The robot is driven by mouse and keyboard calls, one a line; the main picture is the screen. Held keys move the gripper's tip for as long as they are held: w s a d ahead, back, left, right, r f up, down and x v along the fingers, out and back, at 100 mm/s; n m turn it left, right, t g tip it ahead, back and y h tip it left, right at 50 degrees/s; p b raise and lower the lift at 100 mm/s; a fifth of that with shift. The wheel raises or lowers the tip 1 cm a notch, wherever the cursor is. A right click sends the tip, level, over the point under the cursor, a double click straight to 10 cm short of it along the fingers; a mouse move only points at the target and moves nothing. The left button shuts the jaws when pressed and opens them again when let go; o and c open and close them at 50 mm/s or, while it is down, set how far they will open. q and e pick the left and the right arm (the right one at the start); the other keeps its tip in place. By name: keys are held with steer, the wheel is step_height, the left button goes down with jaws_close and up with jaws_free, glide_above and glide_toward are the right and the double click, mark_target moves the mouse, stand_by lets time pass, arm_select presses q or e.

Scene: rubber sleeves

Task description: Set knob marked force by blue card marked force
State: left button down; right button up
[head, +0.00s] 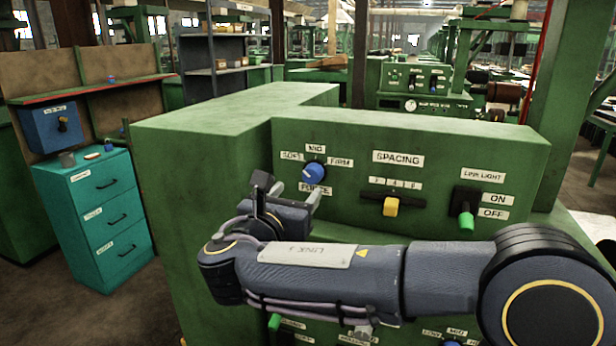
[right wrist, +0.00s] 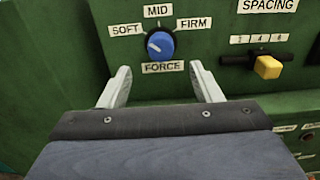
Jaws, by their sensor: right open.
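The blue round force knob (head: 314,172) sits on the green panel, with white labels SOFT, MID and FIRM around it and FORCE below. It also shows in the right wrist view (right wrist: 160,45), where its white mark points left, toward SOFT. My right gripper (head: 290,194) is open just in front of and below the knob. In the right wrist view its two fingers (right wrist: 160,72) stand apart on either side of the FORCE label, with nothing between them. No blue card marked force can be made out. My left gripper is not in view.
Right of the knob are a yellow SPACING slider (head: 390,206) and a green-tipped light switch (head: 466,220). More controls sit lower, partly hidden by my right arm. A teal drawer cabinet (head: 104,215) and a blue switch box (head: 55,126) stand at left.

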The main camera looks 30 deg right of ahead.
mark_target(310, 178)
steer(key=p+x, duration=0.1)
steer(key=x, duration=0.6)
steer(key=shift+w+d, duration=0.1)
steer(key=shift+d, duration=0.2)
steer(key=c, duration=1)
